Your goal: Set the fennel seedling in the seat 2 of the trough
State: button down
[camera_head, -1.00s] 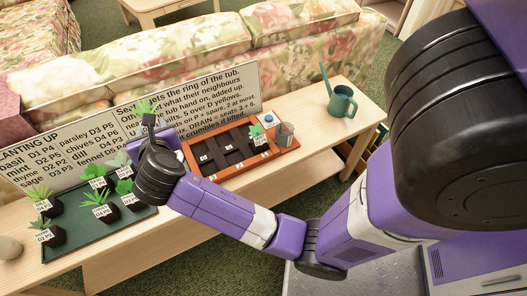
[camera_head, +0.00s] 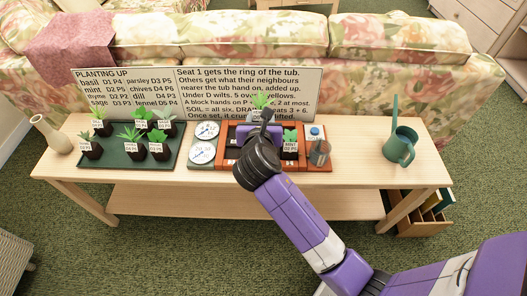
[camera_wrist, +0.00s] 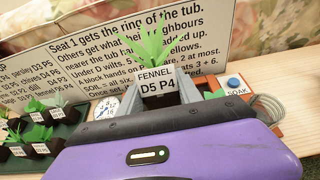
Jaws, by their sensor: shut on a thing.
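The fennel seedling (camera_head: 261,101) has spiky light-green leaves; its white label reads FENNEL D5 P4 in the wrist view (camera_wrist: 155,80). My gripper (camera_head: 262,116) is shut on its pot and holds it upright above the back of the trough. In the wrist view the grey fingers flank the pot. The trough (camera_head: 298,168) is orange-red with dark seats. A mint seedling (camera_head: 290,138) stands in its right part. My gripper and wrist hide much of the trough, and I cannot read the seat numbers or tell which seat lies below the fennel.
A dark green tray (camera_head: 120,161) with several potted seedlings is at the left. Two white dials (camera_head: 206,131) stand beside the trough. A sign board (camera_head: 248,85) stands behind; a green watering can (camera_head: 399,148) is far right.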

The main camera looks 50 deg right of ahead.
notch_tip(320, 180, down, 14)
jog(key=b, duration=0.4)
jog(key=shift+r, duration=0.2)
jog(key=shift+f, duration=0.1)
jog(key=c, duration=0.8)
grip_release()
